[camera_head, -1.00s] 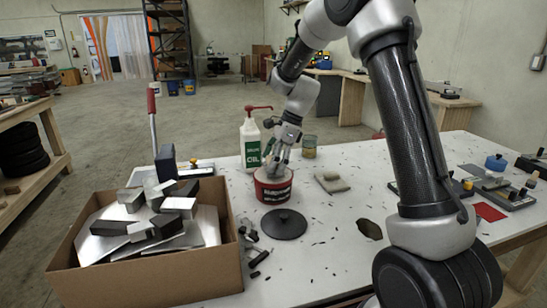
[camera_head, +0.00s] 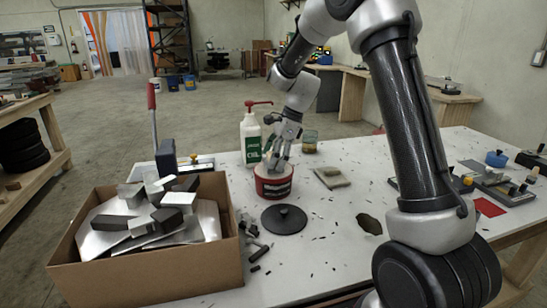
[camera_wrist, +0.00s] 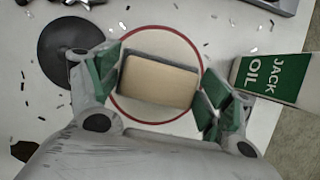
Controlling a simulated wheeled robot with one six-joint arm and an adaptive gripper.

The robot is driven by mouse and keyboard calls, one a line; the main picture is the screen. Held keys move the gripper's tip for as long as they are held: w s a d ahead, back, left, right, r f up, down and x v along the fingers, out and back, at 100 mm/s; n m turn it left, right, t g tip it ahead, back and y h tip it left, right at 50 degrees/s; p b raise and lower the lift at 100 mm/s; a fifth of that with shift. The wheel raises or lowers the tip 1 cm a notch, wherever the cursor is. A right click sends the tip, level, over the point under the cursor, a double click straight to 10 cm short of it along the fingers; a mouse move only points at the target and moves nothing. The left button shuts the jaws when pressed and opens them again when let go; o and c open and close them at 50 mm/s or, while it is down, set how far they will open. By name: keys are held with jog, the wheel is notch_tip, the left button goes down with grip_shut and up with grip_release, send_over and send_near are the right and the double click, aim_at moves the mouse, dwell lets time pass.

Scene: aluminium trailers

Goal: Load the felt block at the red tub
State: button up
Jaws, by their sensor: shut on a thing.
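The red tub (camera_head: 273,186) stands upright on the white table, with dark lettering on its side. In the wrist view its red rim (camera_wrist: 150,27) circles a pale inside. The felt block (camera_wrist: 158,79), tan on top with a dark grey edge, lies within the rim outline from above. My gripper (camera_wrist: 160,84) has its green-padded fingers on either side of the block and is shut on it. In the head view my gripper (camera_head: 276,160) points down at the tub's mouth. The block is mostly hidden there, and I cannot tell its exact height over the tub's contents.
A white oil bottle (camera_head: 250,139) with a red pump stands close behind the tub. A round black lid (camera_head: 284,220) lies in front. A cardboard box (camera_head: 150,270) of metal offcuts is at left. A folded cloth-like pad (camera_head: 331,178) lies at right. Dark chips litter the table.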

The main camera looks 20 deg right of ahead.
jog(key=shift+f, duration=0.45)
dwell(1.0)
jog(key=shift+r, duration=3.55)
